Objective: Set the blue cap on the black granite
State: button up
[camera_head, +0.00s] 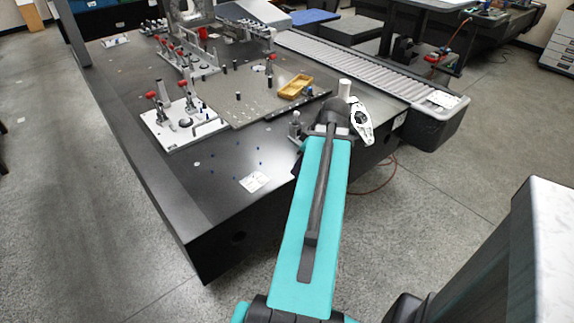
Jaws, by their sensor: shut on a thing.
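The black granite (215,175) is the broad dark table top at the left and middle, with bare surface at its near end. My teal arm (322,210) reaches forward to the granite's right edge. Its far end shows as a dark joint beside a white cylinder and a white-and-black part. I cannot make out my gripper's fingers or anything between them; the arm's far end may hide them. A small dark-and-blue piece (308,91) shows beside the yellow tray. I cannot tell whether it is the blue cap.
A yellow tray (295,87) lies on a grey plate (232,103). A white fixture with red-knobbed clamps (183,125) stands left of it. A small metal stand (295,126) is close to my arm's left. A white label (254,181) lies near the front. A roller conveyor (355,72) runs behind.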

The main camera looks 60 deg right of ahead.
jog(key=s, duration=0.2)
jog(key=s+d+f, duration=0.1)
jog(key=s, duration=0.1)
jog(key=shift+d, duration=0.1)
jog(key=w+d, duration=0.2)
jog(key=w, duration=0.2)
jog(key=w+d+f+p, duration=0.1)
jog(key=w+d, duration=0.2)
jog(key=w, duration=0.2)
jog(key=w+d+p, duration=0.1)
jog(key=w+d, duration=0.1)
jog(key=w, duration=0.3)
jog(key=shift+w+d+f, duration=0.15)
jog(key=shift+d+f, duration=0.05)
jog(key=shift+f, duration=0.05)
jog(key=shift+f, duration=0.15)
jog(key=shift+f+p, duration=0.35)
jog(key=shift+f, duration=1.3)
